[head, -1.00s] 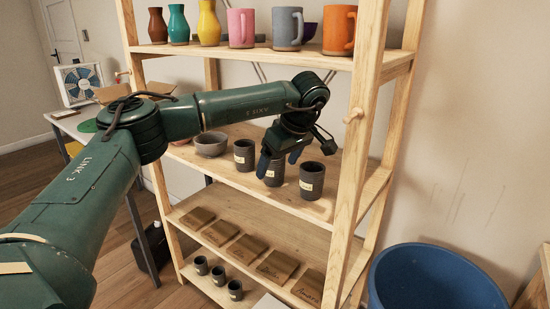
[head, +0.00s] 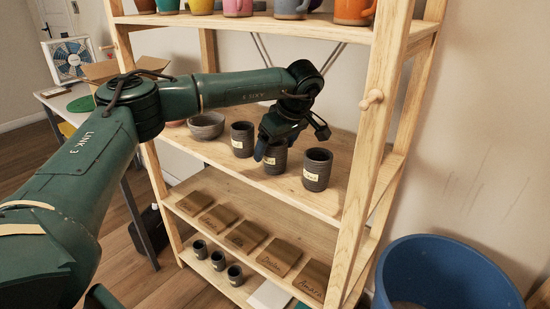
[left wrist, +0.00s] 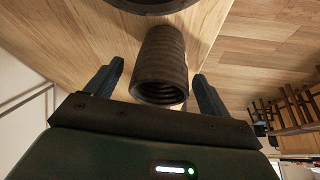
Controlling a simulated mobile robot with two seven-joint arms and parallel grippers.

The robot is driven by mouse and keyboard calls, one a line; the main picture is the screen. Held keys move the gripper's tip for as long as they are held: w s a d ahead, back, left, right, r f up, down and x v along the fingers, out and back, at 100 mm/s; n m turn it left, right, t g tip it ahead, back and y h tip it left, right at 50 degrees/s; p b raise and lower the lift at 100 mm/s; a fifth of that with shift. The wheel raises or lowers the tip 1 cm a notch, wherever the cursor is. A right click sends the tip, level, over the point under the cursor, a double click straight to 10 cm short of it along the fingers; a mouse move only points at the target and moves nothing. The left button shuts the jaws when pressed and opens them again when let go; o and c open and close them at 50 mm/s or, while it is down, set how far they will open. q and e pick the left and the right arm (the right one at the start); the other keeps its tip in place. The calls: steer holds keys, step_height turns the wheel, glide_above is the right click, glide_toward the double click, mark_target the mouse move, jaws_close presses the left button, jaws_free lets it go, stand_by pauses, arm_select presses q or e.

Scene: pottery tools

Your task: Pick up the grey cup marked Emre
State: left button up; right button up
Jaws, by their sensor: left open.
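Three dark grey ribbed cups with small pale labels stand upright on the middle shelf: a left one (head: 242,140), a middle one (head: 274,163) and a right one (head: 316,170). The labels are too small to read, so I cannot tell which says Emre. My left gripper (head: 274,146) is open at the middle cup and hides part of its upper half. In the left wrist view, a ribbed cup (left wrist: 160,62) lies between the two open fingers of the gripper (left wrist: 157,74), with a visible gap at the left finger. My right gripper is not in view.
A grey bowl (head: 206,125) stands left of the cups. The wooden shelf post (head: 378,130) rises to the right. Colourful mugs line the shelf above. Name-marked wooden pieces (head: 244,236) and small dark cups (head: 217,260) sit below. A blue bin (head: 440,270) is at lower right.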

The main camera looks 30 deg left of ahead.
arm_select(q)
steer(key=x, duration=0.3)
steer(key=c, duration=1.2)
steer(key=shift+o, duration=0.2)
steer(key=shift+r, duration=0.1)
